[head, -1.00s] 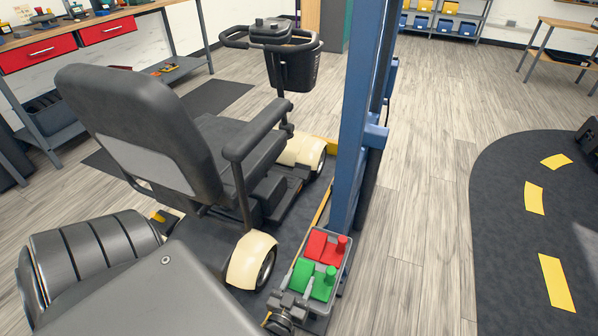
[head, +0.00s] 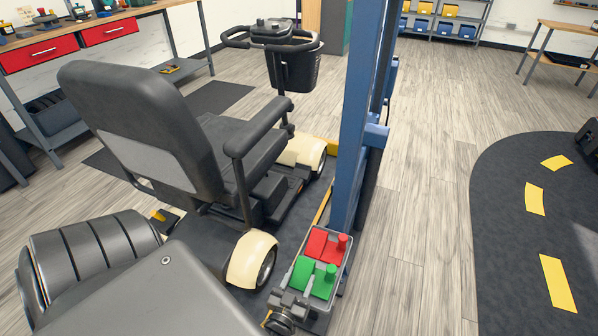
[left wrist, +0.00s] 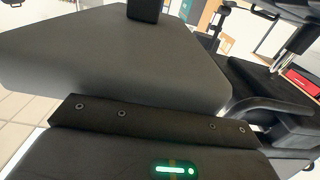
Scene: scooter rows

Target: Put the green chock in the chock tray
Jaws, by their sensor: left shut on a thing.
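The green chock (head: 301,275) lies in the near half of the chock tray (head: 347,262), with its round peg upright. A red chock (head: 318,244) with its own peg fills the far half. My left gripper (head: 306,291) is at the near edge of the tray, shut on the green chock. The near part of the chock and the fingertips are partly hidden. The left wrist view shows mostly grey and dark surfaces, and I cannot make out the green chock there. My right gripper is not in view.
A scooter with a black seat (head: 137,120) stands left of the tray, its cream rear fender (head: 249,260) close beside it. A blue post (head: 356,120) rises just behind the tray. The floor to the right is clear up to a dark mat (head: 510,220).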

